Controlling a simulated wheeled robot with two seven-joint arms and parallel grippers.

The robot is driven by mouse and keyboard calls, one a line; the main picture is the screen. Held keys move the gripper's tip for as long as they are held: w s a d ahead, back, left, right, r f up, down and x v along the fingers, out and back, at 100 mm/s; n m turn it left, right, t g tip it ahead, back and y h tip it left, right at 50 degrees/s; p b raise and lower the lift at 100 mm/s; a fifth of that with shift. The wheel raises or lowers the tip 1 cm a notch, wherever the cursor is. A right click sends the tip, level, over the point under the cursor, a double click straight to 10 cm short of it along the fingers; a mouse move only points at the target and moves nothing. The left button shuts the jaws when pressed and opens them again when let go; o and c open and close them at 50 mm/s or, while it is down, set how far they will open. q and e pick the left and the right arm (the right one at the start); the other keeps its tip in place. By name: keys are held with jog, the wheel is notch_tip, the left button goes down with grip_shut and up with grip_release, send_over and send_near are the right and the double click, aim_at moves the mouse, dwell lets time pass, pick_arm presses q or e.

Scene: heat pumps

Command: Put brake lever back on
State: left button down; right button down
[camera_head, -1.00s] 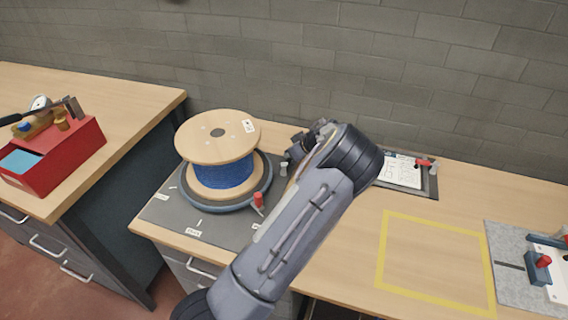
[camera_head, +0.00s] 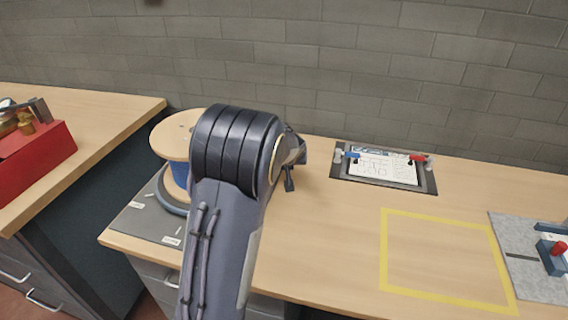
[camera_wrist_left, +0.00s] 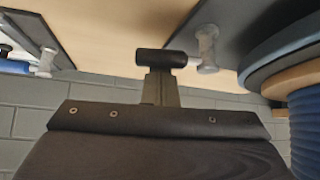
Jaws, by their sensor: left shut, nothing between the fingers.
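My left gripper (camera_head: 289,184) hangs above the table, right of the cable spool (camera_head: 172,140); its fingers are shut and empty. A blue handle (camera_head: 351,155) and a red handle (camera_head: 417,159) lie at the upper corners of a dark document board (camera_head: 428,184). I cannot tell which part is the brake lever. My arm hides much of the spool stand. My right gripper is out of view.
A yellow taped square (camera_head: 383,250) on the workbench (camera_head: 330,240) is empty. A grey mat with a red-knobbed fixture (camera_head: 556,252) is at the right edge. A red toolbox (camera_head: 40,160) stands on the left bench. A brick wall closes the back.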

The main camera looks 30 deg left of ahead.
pick_arm(q)
jog(key=shift+s+d+f+m+t+h+b, duration=0.15)
jog(key=shift+s+m+t+h+b, duration=0.25)
jog(key=shift+m+h, duration=0.45)
jog(key=shift+d+m, duration=0.2)
jog(key=shift+m, duration=0.05)
jog(key=shift+s, duration=0.1)
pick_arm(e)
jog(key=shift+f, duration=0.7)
pick_arm(q)
jog(key=shift+s+y, duration=0.15)
jog(key=shift+y, duration=0.1)
